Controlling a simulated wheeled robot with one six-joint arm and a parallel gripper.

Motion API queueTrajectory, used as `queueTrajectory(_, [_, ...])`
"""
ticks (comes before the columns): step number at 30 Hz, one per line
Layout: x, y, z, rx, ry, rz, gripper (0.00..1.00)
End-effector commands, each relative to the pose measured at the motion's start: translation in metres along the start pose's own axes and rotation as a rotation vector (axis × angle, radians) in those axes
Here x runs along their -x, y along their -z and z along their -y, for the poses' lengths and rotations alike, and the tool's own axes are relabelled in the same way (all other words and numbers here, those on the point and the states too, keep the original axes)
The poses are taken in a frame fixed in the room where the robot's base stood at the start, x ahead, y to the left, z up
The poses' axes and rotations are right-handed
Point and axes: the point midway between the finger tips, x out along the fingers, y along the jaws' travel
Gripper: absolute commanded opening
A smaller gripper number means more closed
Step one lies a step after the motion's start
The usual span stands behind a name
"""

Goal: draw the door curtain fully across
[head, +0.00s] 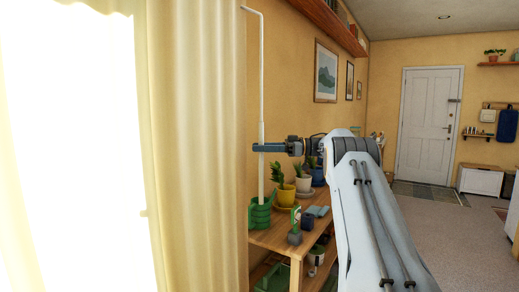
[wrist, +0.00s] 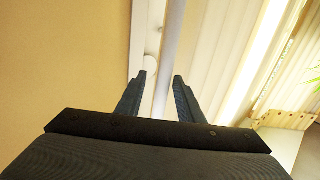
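The pale yellow door curtain (head: 195,150) hangs in folds at the left of the head view, beside a very bright opening (head: 65,150). A thin white draw wand (head: 262,80) hangs from above, to the right of the curtain, with a thicker lower part. My gripper (head: 262,147) is at the wand's thicker part, one finger crossing in front of it. In the wrist view the wand (wrist: 172,40) runs between my two spread fingers (wrist: 160,76). A gap shows on the left finger's side. Contact with the right finger is unclear.
A wooden bench (head: 270,236) below my gripper holds a green watering can (head: 261,214), potted plants (head: 284,194) and small tools. A shelf (head: 325,20) and framed pictures (head: 326,72) are on the wall. Open floor (head: 450,240) lies right, towards a white door (head: 430,120).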

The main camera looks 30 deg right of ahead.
Motion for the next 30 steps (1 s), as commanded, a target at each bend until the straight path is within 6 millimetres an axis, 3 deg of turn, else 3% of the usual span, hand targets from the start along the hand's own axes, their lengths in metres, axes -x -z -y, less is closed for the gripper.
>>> queueTrajectory(7, [0.011, -0.002, -0.001, 0.0, -0.001, 0.0, 0.34])
queueTrajectory(19, [0.068, -0.002, -0.001, 0.001, 0.002, 0.0, 0.34])
queueTrajectory(30, [0.075, 0.0, 0.0, -0.001, 0.004, 0.0, 0.34])
